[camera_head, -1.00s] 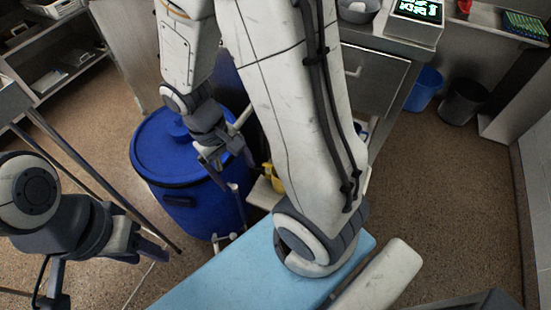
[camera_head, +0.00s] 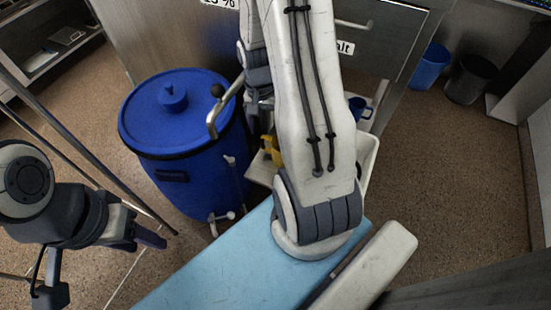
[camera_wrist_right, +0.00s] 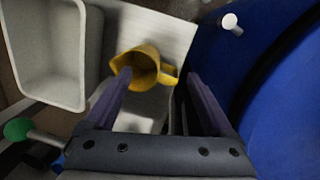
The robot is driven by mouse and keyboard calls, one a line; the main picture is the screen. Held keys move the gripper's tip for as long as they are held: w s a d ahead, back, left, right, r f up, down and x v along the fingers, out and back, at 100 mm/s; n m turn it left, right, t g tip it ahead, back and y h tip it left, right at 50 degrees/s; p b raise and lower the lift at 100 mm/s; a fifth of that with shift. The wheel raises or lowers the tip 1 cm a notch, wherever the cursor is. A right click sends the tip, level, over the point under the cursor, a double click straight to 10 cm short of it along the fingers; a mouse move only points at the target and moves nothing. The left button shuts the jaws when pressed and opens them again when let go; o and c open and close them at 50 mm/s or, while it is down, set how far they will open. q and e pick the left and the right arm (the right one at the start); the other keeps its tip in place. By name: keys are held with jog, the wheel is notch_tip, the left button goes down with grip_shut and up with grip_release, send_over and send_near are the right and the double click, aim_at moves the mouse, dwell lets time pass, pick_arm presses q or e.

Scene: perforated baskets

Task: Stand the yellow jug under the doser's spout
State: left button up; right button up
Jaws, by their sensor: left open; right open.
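The yellow jug (camera_wrist_right: 142,68) stands on a white surface in the right wrist view, its open mouth toward the camera and its handle on the right. In the head view the jug (camera_head: 271,150) is partly hidden by my right arm. My right gripper (camera_wrist_right: 159,80) is open, its fingers pointing toward the jug, which appears between the fingertips; contact is not visible. In the head view my right gripper is hidden behind my arm. My left gripper (camera_head: 148,236) is open and empty at the lower left. I cannot identify the doser's spout with certainty.
A blue barrel (camera_head: 165,145) stands left of the jug, with a low tap (camera_head: 224,217). A bent metal pipe (camera_head: 222,110) rises beside it. A white basin (camera_wrist_right: 68,95) is left of the jug in the wrist view. A blue mug (camera_head: 358,106) stands right of my arm.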

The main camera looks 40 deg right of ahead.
aim_at(269, 137)
jog(key=d+f+m+b, duration=0.1)
jog(key=w+d+f+m+b, duration=0.1)
jog(key=w+d+f+t+b, duration=0.1)
jog(key=f, duration=0.1)
jog(key=shift+w+m, duration=0.15)
jog(key=shift+m, duration=0.25)
notch_tip(269, 137, down, 5)
jog(key=shift+a+f+b, duration=0.1)
jog(key=shift+b, duration=0.95)
jog(key=f+b, duration=0.2)
jog(key=f, duration=0.1)
jog(key=f+b, duration=0.1)
jog(key=f, duration=0.1)
jog(key=shift+w+a, duration=0.3)
jog(key=shift+a, duration=0.05)
pick_arm(q)
notch_tip(269, 137, down, 10)
jog(key=shift+a+r, duration=0.15)
jog(key=shift+a, duration=0.2)
pick_arm(e)
grip_shut()
